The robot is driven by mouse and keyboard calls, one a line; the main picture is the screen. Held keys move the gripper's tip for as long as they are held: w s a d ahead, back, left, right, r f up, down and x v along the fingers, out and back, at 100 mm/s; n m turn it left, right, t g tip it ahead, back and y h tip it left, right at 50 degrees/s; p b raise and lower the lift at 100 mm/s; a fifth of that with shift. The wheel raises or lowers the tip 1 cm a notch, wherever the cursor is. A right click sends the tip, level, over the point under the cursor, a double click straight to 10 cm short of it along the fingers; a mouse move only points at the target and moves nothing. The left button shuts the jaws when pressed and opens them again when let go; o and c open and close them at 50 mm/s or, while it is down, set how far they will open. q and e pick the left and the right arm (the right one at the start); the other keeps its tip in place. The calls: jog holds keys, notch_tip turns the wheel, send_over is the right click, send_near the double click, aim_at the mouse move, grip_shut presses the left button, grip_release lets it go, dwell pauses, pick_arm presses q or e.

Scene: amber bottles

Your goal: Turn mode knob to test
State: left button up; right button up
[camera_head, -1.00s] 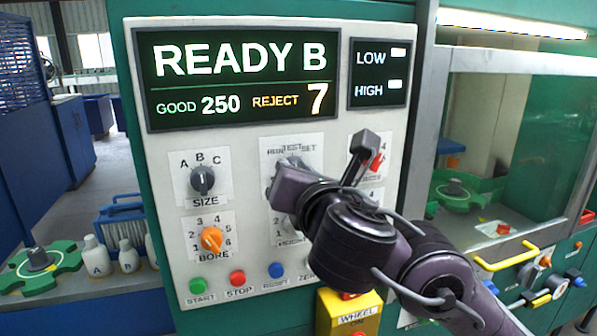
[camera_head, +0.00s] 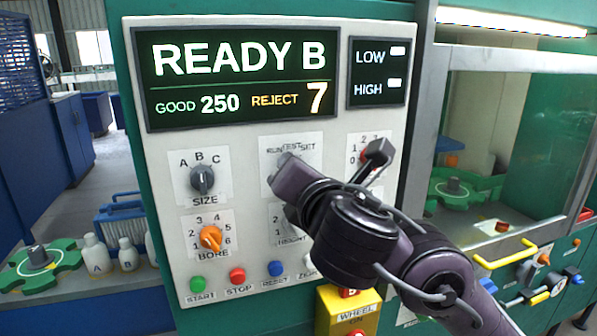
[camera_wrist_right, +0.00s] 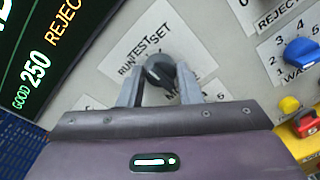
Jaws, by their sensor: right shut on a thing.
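The mode knob (camera_wrist_right: 160,71) is dark and round, on a white plate (camera_wrist_right: 147,45) marked RUN, TEST and SET in the right wrist view. My right gripper (camera_wrist_right: 159,79) is shut on this knob, with one grey finger on each side of it. The knob's pointer is too small and too covered to read its exact setting. In the head view my right gripper (camera_head: 284,163) hides the knob, and the RUN, TEST, SET lettering shows just above it. My left gripper is not in view.
The display (camera_head: 240,78) reads READY B. The black size knob (camera_head: 203,180) and orange bore knob (camera_head: 212,239) sit left of my gripper. Start (camera_head: 197,286), stop (camera_head: 237,278) and reset (camera_head: 275,269) buttons line the panel's bottom. A blue knob (camera_wrist_right: 301,51) is nearby.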

jog(key=o, duration=1)
jog(key=shift+s, duration=0.1)
jog(key=p+v, duration=0.1)
jog(key=v, duration=0.6)
jog(key=shift+s+d, duration=0.15)
jog(key=shift+s, duration=0.15)
jog(key=shift+f, duration=0.1)
